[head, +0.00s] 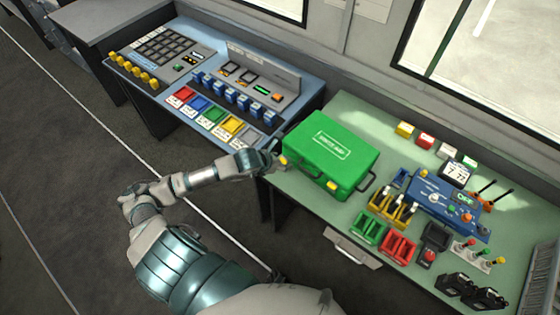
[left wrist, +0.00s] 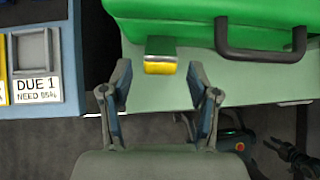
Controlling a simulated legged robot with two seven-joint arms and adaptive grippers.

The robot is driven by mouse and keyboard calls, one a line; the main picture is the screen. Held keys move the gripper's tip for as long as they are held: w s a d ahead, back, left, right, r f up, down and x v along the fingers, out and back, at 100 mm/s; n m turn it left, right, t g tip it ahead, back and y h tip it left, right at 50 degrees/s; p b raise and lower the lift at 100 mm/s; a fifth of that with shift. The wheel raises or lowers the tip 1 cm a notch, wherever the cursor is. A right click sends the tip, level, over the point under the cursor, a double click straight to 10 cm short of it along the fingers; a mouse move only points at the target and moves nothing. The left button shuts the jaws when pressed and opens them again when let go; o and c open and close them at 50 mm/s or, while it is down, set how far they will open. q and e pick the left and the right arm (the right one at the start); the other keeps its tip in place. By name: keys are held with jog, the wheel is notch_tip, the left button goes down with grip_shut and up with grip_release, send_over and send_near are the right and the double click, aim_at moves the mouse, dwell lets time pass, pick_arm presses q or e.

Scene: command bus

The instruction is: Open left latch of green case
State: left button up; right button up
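The green case (head: 318,160) lies closed on the left end of the light green table. My left gripper (head: 273,160) is right in front of the left latch. In the left wrist view the gripper (left wrist: 158,82) is open and empty, with its fingers spread either side of the yellow latch (left wrist: 160,58), which is just beyond the fingertips. The latch looks closed.
A blue control console (head: 215,85) stands to the left, with a gap before the table (head: 340,215). The floor in front is clear.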

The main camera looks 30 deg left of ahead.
pick_arm(q)
jog(key=v, duration=1.2)
jog(key=shift+a+f, duration=0.1)
